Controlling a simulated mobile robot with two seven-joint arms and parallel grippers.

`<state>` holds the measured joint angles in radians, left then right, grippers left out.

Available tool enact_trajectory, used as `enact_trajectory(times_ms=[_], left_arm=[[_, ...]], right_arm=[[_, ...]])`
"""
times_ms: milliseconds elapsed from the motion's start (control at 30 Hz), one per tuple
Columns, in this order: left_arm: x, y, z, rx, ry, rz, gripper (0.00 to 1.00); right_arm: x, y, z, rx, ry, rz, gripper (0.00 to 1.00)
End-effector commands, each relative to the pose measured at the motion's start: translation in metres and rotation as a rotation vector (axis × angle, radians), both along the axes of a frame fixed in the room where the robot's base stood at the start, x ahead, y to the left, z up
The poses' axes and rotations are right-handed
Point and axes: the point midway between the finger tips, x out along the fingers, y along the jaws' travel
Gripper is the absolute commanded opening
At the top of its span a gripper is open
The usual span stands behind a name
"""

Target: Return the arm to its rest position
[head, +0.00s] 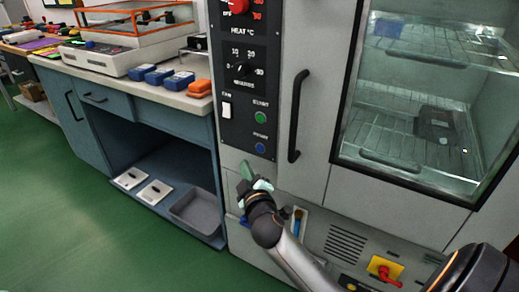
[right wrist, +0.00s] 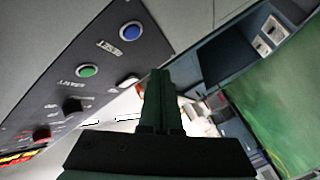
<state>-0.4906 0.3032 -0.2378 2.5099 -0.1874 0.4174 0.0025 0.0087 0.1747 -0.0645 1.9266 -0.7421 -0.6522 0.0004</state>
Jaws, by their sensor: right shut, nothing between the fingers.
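My right arm reaches in from the bottom right of the head view. Its gripper (head: 246,170) is in front of the oven cabinet, just below the black control panel (head: 248,90). In the right wrist view the gripper's fingers (right wrist: 161,88) are together, with nothing between them. The panel also shows there (right wrist: 85,85), to the left of the fingers, with its green button (right wrist: 87,70) and blue button (right wrist: 131,31). I cannot tell whether the gripper touches the cabinet. My left gripper is not in view.
The oven door has a black handle (head: 298,115) and a window showing wire shelves. A red switch (head: 385,268) sits low on the cabinet. On the left, a blue bench holds blue boxes and orange items; a grey tray (head: 196,212) lies below. Green floor (head: 90,240) is open.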

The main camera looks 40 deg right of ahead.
Motion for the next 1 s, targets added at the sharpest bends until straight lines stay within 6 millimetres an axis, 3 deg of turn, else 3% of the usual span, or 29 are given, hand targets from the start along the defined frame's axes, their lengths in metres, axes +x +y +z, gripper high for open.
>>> enact_trajectory(times_ms=[600,667,767,900,1000], left_arm=[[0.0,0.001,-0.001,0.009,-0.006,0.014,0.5],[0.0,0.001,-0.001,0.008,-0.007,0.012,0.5],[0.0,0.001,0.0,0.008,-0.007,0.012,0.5],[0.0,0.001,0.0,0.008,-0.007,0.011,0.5],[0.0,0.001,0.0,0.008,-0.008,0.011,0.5]], right_arm=[[-0.001,0.003,0.001,0.001,-0.007,0.014,0.0],[-0.005,0.017,0.006,0.011,-0.036,0.071,0.0],[-0.02,0.058,0.024,0.048,-0.125,0.239,0.0],[-0.069,0.132,0.071,0.156,-0.322,0.55,0.0],[-0.112,0.168,0.107,0.243,-0.458,0.725,0.0]])
